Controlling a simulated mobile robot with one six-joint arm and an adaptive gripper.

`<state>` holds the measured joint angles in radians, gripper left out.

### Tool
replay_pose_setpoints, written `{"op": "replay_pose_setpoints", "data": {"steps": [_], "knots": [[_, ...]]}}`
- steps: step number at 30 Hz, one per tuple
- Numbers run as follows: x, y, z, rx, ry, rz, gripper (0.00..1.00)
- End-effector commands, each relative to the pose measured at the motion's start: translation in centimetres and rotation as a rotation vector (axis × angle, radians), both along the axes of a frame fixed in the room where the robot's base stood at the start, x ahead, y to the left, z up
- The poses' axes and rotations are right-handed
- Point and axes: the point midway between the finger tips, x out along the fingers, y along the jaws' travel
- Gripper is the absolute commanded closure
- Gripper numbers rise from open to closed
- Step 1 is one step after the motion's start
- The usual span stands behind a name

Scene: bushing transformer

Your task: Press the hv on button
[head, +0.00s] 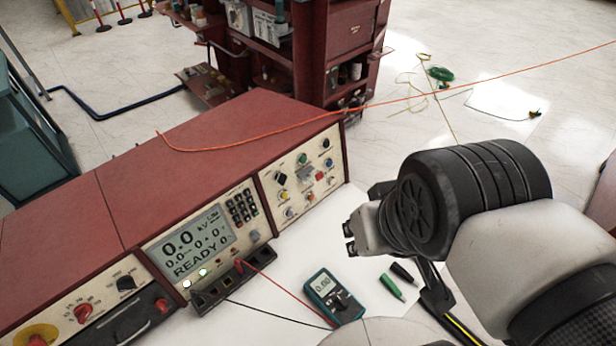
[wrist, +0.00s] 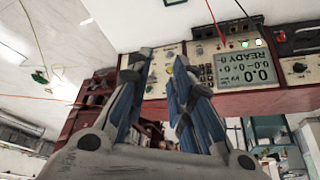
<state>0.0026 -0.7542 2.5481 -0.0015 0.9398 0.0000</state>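The red-topped test console (head: 215,140) has a lit display (head: 190,240) reading 0.0 kV and READY. Its right panel (head: 300,178) carries several small knobs and buttons, among them a green button (head: 302,159), a red one (head: 320,177) and a yellow one (head: 284,196). Their labels are too small to read, so I cannot tell which is hv on. My gripper (head: 350,236) is to the right of this panel, apart from it. In the wrist view, which is upside down, my gripper (wrist: 158,68) has its two fingers apart with nothing between them, pointing toward the panel.
A multimeter (head: 333,295) with red and black leads lies on the white tabletop (head: 275,275), beside a green probe (head: 391,287) and a black one (head: 403,272). A red shelf cabinet (head: 345,45) stands behind.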

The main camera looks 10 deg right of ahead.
Motion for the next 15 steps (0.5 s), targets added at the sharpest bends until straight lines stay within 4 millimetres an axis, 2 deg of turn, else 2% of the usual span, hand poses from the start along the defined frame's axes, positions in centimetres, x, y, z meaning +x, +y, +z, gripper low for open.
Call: {"op": "replay_pose_setpoints", "data": {"steps": [8,15], "knots": [[0.0,0.0,0.0,0.0,0.0,0.0,1.0],[0.0,0.0,0.0,0.0,0.0,0.0,1.0]]}}
